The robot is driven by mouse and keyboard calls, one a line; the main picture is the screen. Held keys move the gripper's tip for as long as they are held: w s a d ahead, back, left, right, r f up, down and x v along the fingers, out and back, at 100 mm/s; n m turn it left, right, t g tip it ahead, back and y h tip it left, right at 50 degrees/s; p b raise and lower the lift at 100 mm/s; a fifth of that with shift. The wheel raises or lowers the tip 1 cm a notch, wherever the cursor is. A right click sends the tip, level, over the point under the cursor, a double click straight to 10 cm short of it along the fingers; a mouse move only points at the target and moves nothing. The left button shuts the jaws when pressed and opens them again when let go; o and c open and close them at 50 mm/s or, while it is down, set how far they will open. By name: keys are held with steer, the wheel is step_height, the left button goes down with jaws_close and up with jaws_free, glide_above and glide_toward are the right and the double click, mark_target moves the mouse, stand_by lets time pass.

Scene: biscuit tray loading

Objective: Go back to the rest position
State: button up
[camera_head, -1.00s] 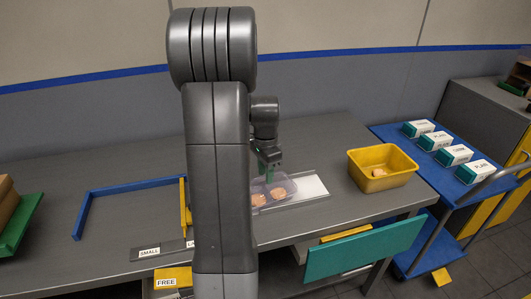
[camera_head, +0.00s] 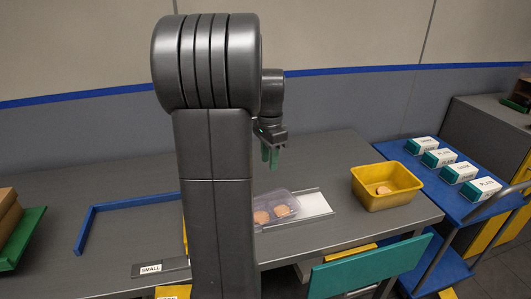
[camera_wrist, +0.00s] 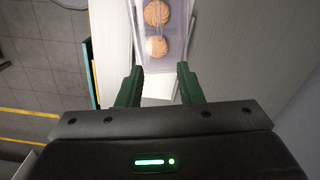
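My gripper (camera_head: 270,157) hangs above the table, behind and above a clear plastic tray (camera_head: 288,197). In the wrist view my gripper (camera_wrist: 158,88) has its two green fingers apart with nothing between them. The tray holds biscuits: one (camera_head: 261,217) and another (camera_head: 282,211) show in the head view. In the wrist view biscuits (camera_wrist: 157,13) lie in the tray (camera_wrist: 180,45) beyond the fingertips. The tray sits on a white board (camera_head: 316,204) on the grey table. My arm hides part of the tray's left side.
A yellow bin (camera_head: 400,200) with a biscuit (camera_head: 383,190) stands right of the board. A blue cart (camera_head: 440,190) with several white-and-green boxes is at the right. A blue frame (camera_head: 85,225) lies on the left of the table. A teal panel (camera_head: 365,268) is at the front.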

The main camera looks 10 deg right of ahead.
mark_target(269, 198)
step_height(269, 198, down, 14)
steer(key=shift+r, duration=0.3)
steer(key=shift+r, duration=0.1)
stand_by(0.6)
step_height(269, 198, up, 13)
step_height(269, 198, down, 13)
steer(key=shift+f, duration=0.1)
steer(key=r+p, duration=0.1)
steer(key=r, duration=0.1)
steer(key=r+p, duration=0.3)
steer(key=shift+w+d+r, duration=0.15)
steer(key=shift+w+r, duration=0.1)
steer(key=shift+r, duration=0.1)
